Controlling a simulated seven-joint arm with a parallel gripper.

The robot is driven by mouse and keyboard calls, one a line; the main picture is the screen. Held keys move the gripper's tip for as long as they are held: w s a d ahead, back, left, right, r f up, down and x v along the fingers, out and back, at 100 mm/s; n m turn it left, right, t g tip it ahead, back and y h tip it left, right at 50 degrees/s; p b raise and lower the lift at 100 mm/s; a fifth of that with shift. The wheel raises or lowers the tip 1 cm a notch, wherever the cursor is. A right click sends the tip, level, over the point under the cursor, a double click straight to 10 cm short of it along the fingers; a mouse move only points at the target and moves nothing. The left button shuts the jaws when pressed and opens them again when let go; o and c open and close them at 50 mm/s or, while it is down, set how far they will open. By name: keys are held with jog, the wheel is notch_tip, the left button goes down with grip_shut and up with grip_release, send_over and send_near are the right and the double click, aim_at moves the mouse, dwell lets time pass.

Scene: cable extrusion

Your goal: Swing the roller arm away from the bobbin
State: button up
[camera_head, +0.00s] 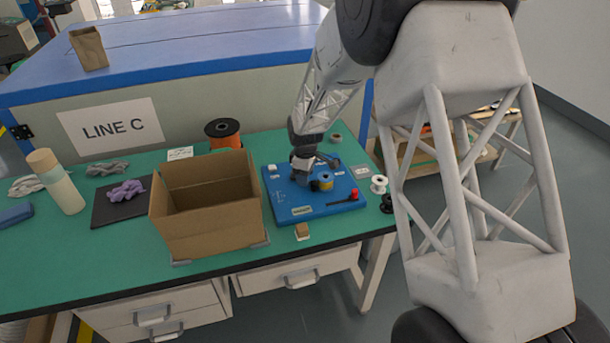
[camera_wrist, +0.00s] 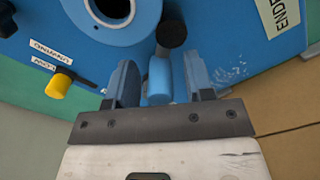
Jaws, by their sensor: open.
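The blue board (camera_head: 292,201) lies on the green table in the head view. Contact with the fingers is not clear. A ring with a dark hole (camera_wrist: 143,14) is at upper left, possibly the bobbin.
A yellow knob (camera_wrist: 59,85) is left of the fingers. A red-tipped black lever (camera_head: 345,202) lies on the board's right. An open cardboard box (camera_head: 210,231) stands close left of the board. An orange spool (camera_head: 224,134) is behind, and small spools (camera_head: 378,184) are at right.

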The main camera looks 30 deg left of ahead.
grip_shut()
